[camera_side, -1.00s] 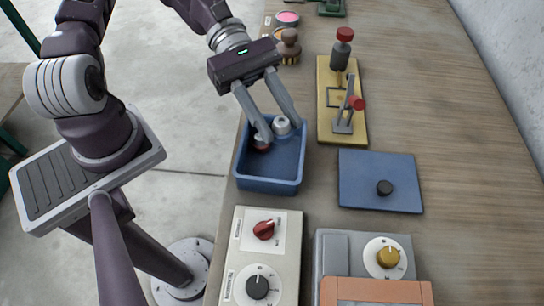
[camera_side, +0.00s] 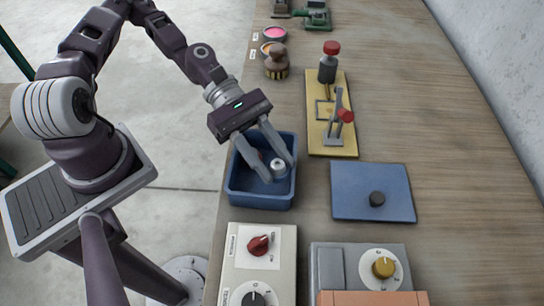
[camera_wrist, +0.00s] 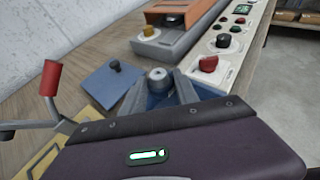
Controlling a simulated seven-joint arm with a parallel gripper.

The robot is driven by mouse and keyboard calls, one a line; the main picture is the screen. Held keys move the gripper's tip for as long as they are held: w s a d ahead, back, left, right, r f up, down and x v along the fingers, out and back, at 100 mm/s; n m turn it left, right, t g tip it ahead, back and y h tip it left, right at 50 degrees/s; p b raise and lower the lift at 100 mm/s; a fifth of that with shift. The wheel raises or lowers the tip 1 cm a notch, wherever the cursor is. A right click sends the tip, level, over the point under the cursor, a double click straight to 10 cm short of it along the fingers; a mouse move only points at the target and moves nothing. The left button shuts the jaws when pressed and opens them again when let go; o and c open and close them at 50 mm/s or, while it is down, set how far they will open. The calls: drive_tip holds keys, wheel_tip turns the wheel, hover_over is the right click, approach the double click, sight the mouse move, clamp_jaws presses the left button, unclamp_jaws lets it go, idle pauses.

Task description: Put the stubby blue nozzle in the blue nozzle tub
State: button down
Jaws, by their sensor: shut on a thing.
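The blue tub (camera_side: 262,200) is an open box on the bench, near its left edge. My gripper (camera_side: 279,170) reaches over the tub with its fingers on either side of a short, pale grey nozzle (camera_side: 278,164). The fingers are shut on it, over the tub's right-hand part. I cannot make out blue on the nozzle. In the wrist view the nozzle (camera_wrist: 157,77) sits upright between the fingers, with the tub's blue behind it. I cannot tell whether its base touches the tub floor. The fingers hide part of the tub's inside.
A flat blue plate (camera_side: 350,205) with a black knob lies right of the tub. A yellow board (camera_side: 345,140) with a red-handled clamp stands behind it. Control boxes with a red knob (camera_side: 259,245) and a yellow knob (camera_side: 384,267) stand in front. Bare bench lies to the right.

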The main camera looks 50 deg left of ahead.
drive_tip(key=shift+f, duration=0.25)
drive_tip(key=shift+f, duration=0.25)
drive_tip(key=c, duration=0.9)
unclamp_jaws()
